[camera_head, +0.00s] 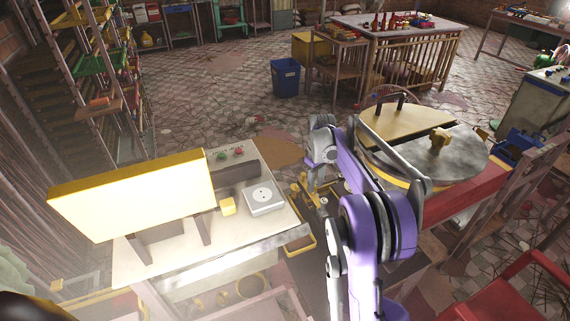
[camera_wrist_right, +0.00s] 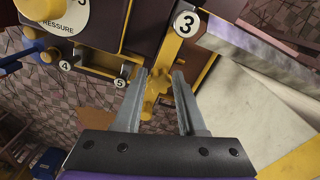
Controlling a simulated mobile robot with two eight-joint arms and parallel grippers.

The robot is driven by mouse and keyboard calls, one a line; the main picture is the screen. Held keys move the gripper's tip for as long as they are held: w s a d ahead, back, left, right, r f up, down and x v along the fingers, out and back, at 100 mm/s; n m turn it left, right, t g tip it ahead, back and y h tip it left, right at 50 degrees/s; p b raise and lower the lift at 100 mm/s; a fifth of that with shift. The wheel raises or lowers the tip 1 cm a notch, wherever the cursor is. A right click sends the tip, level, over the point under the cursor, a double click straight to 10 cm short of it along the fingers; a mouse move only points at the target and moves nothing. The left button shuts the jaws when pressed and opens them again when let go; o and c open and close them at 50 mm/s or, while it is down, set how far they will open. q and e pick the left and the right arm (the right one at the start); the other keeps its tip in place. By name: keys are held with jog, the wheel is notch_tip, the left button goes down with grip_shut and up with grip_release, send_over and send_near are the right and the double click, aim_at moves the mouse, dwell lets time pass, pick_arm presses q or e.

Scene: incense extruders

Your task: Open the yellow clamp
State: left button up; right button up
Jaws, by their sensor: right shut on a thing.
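The yellow clamp (camera_wrist_right: 170,48) shows in the right wrist view as a yellow bar beside the round label 3, on a dark machine body. Its lower yellow end lies between the fingers of my right gripper (camera_wrist_right: 160,76), which is shut on it. The fingers stand a little apart around this yellow part. In the head view my purple right arm (camera_head: 350,165) reaches over to the yellow and dark machine parts (camera_head: 303,190) between the two tables, and its fingers are hard to make out. My left gripper is in neither view.
Labels 4 (camera_wrist_right: 65,66) and 5 (camera_wrist_right: 120,83) and a pressure dial (camera_wrist_right: 68,15) sit left of the clamp. A pale worktop (camera_head: 125,265) with a yellow panel (camera_head: 135,195) stands at left. A round metal plate (camera_head: 460,155) is at right. A blue bin (camera_head: 286,78) stands behind.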

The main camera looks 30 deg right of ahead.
jog(key=shift+a+f, duration=0.1)
jog(key=shift+a, duration=0.15)
grip_shut()
jog(key=shift+w+a, duration=0.1)
jog(key=shift+a+f, duration=0.1)
dwell(2.0)
jog(key=shift+w+r+p, duration=0.25)
jog(key=shift+w+p, duration=0.05)
jog(key=shift+w, duration=0.9)
jog(key=shift+w+f, duration=0.1)
jog(key=shift+d, duration=0.2)
